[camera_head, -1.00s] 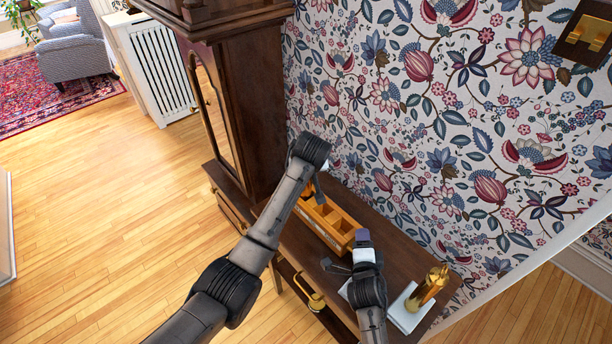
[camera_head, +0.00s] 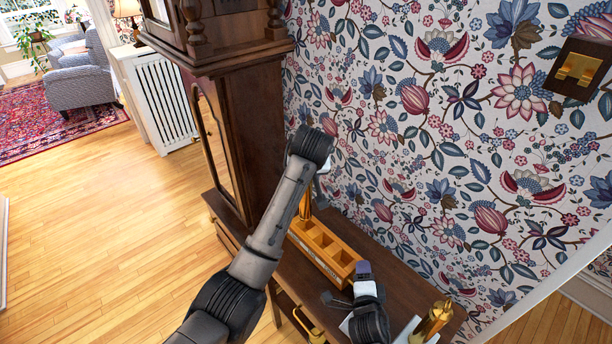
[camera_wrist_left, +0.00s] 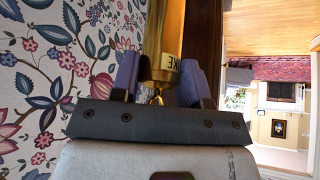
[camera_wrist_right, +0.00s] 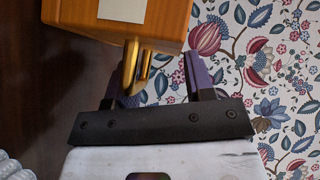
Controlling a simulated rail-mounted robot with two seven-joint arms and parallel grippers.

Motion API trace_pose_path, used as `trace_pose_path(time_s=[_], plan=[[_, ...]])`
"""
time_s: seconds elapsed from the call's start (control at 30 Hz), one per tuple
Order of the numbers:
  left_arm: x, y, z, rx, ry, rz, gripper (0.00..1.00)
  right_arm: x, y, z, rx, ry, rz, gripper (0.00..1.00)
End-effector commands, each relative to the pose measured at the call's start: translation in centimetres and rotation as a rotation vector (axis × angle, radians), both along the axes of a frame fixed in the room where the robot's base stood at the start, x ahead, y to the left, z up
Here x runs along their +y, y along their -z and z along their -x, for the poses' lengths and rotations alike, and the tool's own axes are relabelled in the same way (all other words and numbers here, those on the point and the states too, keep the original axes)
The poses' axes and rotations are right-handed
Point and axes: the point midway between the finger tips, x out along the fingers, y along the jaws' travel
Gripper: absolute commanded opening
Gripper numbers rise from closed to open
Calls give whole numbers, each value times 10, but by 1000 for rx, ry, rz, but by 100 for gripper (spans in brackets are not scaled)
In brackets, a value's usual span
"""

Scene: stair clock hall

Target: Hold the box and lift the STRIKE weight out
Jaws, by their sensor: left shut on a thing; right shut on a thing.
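The wooden box (camera_head: 352,266) with open compartments stands on the dark side table (camera_head: 393,269), against the wallpapered wall. My right gripper (camera_head: 362,272) is at its near end. In the right wrist view it is shut on the brass handle (camera_wrist_right: 130,66) of the box (camera_wrist_right: 170,22). My left gripper (camera_head: 314,190) is above the box's far end. It is shut on the brass STRIKE weight (camera_head: 305,206), whose label partly shows in the left wrist view (camera_wrist_left: 166,62). The weight hangs upright; I cannot tell whether its bottom clears the compartment.
Another brass piece (camera_head: 436,318) stands on the table's right end. The tall clock case (camera_head: 240,120) rises close to the left of the box. A brass bracket (camera_head: 579,68) is on the wall. Wooden floor lies open at left.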

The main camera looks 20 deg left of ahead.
Motion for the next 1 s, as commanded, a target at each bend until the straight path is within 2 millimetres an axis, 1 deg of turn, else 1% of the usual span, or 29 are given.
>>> trace_pose_path(time_s=[0.03, 0.23, 0.27, 0.57, 0.87, 1.0], plan=[[0, -5, -1, -10, 0, 0, 0, -1, 5, 1, 9, 1, 9, 8], [0, -5, -1, -10, 0, 0, 0, -1, 5, 2, 10, 1, 9, 8], [0, -5, -1, -10, 0, 0, 0, -1, 5, 2, 10, 1, 9, 50], [0, -5, -1, -10, 0, 0, 0, -1, 3, 1, 6, 1, 4, 78], [0, -5, -1, -10, 0, 0, 0, 0, 1, 2, 4, 1, 2, 79], [0, -5, -1, -10, 0, 0, 0, -2, 0, 9, 3, 1, 1, 79]])
